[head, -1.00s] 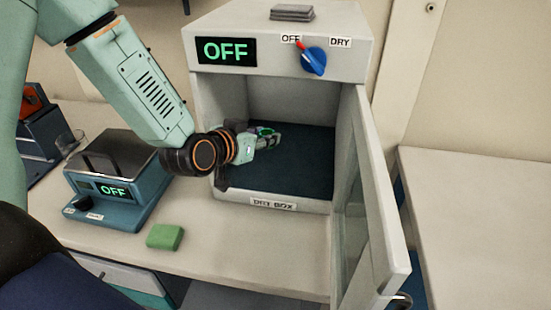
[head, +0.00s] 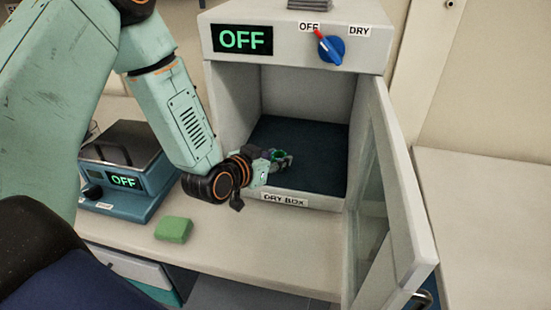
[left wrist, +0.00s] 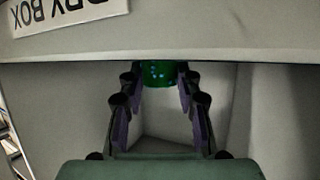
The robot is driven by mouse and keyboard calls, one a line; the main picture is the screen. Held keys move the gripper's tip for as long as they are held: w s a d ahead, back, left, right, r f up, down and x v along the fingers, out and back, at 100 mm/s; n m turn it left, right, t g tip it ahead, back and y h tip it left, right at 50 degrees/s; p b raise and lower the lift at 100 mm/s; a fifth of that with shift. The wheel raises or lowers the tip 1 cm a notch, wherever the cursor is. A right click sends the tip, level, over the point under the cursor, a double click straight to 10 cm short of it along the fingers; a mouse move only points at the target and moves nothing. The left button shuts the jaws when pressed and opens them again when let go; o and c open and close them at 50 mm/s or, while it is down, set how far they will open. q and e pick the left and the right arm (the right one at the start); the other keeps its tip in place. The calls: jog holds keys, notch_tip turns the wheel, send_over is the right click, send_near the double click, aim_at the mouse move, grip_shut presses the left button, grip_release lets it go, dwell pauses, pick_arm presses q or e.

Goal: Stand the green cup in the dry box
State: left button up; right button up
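The green cup (head: 278,153) is between the fingers of my left gripper (head: 281,159), inside the front of the open dry box (head: 345,197). In the left wrist view the green cup (left wrist: 159,74) sits between the two fingertips of the left gripper (left wrist: 159,82), which look closed against its sides. Part of the cup is cut off by the box's edge in that view. In the head view it appears over the dark floor mat, but I cannot tell whether it touches the mat. My right gripper is not in view.
The box door (head: 395,195) stands open on the right. A blue knob (head: 331,49) points to OFF, and the box display (head: 242,39) reads OFF. A hotplate-like device (head: 122,175) and a green block (head: 174,230) are on the bench at left. The mat behind the cup is clear.

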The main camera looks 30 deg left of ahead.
pick_arm(q)
jog(key=shift+o, duration=2)
jog(key=shift+s+d+r, duration=0.2)
jog(key=shift+s, duration=0.05)
jog(key=shift+w+a, duration=0.15)
jog(key=shift+w, duration=0.05)
jog(key=p+v, duration=0.2)
jog(key=v, duration=0.4)
jog(key=shift+s+r, duration=0.15)
jog(key=shift+s, duration=0.15)
jog(key=shift+p+v, duration=1.75)
jog(key=shift+v, duration=0.95)
jog(key=shift+s, duration=0.1)
